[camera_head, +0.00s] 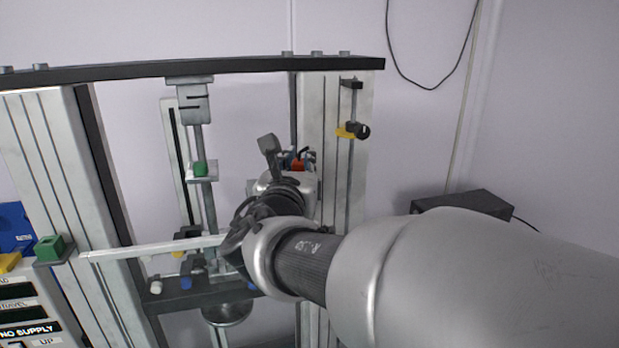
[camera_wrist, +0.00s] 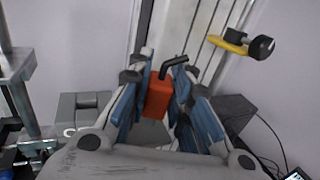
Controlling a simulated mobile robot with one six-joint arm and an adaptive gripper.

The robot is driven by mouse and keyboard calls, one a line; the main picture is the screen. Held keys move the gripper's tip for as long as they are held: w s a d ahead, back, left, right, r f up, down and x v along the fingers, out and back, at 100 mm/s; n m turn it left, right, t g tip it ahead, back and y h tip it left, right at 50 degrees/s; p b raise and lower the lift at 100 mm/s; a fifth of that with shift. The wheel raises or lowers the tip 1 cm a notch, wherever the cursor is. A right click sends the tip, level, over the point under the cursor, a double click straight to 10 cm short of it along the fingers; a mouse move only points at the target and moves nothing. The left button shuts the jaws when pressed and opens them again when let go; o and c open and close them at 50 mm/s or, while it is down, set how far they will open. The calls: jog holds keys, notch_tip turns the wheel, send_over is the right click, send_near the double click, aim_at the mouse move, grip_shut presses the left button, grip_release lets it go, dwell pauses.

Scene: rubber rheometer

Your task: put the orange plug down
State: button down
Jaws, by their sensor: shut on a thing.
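The orange plug (camera_wrist: 158,97) is a red-orange block. In the wrist view it sits between the blue-padded fingers of my gripper (camera_wrist: 160,100), with a bent dark rod at its top. My gripper is shut on it and holds it up in the air. In the head view only a small bit of the orange plug (camera_head: 298,164) shows beyond my wrist, near the right column of the frame. My gripper (camera_head: 297,158) is mostly hidden there by my own arm.
A machine frame has a black top beam (camera_head: 230,66) and a right column (camera_head: 335,180). A yellow clamp with a black knob (camera_head: 352,131) juts from that column. Green blocks (camera_head: 200,169) sit on the frame. A dark box (camera_head: 465,204) stands at the right.

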jog(key=shift+d+f, duration=0.1)
jog(key=shift+f, duration=1)
jog(key=shift+f, duration=0.1)
jog(key=c, duration=1.8)
grip_release()
jog(key=shift+o, duration=0.2)
